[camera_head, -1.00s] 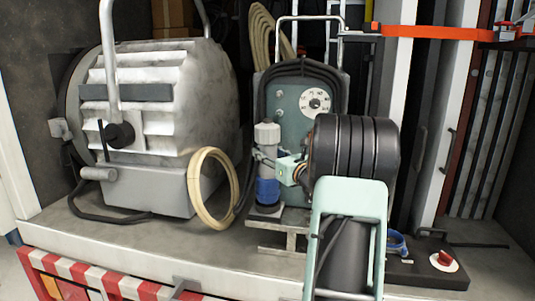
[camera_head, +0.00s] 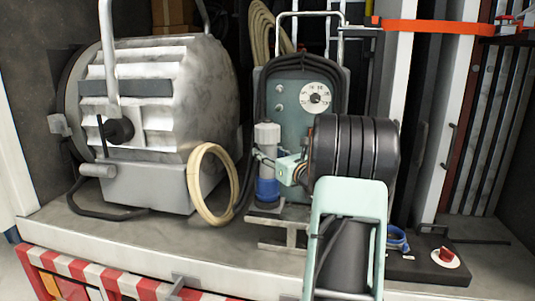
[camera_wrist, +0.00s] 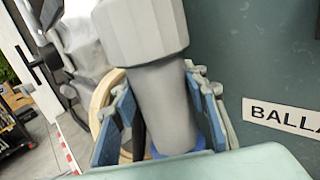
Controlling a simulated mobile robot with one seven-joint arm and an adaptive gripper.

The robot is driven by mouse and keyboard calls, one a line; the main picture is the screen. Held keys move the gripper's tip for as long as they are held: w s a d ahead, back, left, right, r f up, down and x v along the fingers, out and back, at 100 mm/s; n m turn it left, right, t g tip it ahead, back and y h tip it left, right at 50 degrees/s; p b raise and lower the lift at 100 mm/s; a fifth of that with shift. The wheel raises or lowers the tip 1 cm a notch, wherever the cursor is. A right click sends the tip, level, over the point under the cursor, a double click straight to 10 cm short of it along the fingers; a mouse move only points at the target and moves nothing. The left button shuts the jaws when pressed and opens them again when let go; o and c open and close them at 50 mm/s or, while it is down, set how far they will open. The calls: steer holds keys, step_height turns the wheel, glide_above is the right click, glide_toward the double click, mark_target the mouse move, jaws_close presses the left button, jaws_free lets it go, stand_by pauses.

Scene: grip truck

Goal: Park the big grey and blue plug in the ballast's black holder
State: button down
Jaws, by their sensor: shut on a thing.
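The big plug (camera_head: 267,137) stands upright, grey above with a blue lower part, in front of the teal ballast (camera_head: 290,103). My gripper (camera_head: 268,157) is shut around the plug's grey middle, coming in from the right. In the wrist view the grey plug (camera_wrist: 165,105) runs between the two blue-padded fingers, with its blue ring low between them. The plug's lower end is close to the ballast's base; I cannot tell whether it touches.
A large silver lamp (camera_head: 150,100) stands on the truck bed at left, with a coiled beige cable (camera_head: 196,192) hanging beside it. An orange strap (camera_head: 440,29) crosses at upper right. A red knob (camera_head: 446,254) sits at lower right. The bed's front left is clear.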

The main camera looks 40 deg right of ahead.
mark_target(273, 143)
steer(key=shift+f+b, duration=0.5)
steer(key=shift+b, duration=0.05)
steer(key=c, duration=1.1)
jaws_free()
steer(key=shift+o, duration=0.5)
steer(key=shift+s+f, duration=0.1)
steer(key=shift+f, duration=0.1)
steer(key=shift+o, duration=1.1)
steer(key=shift+r, duration=0.15)
steer(key=shift+r+p, duration=1.45)
steer(key=shift+r, duration=1.05)
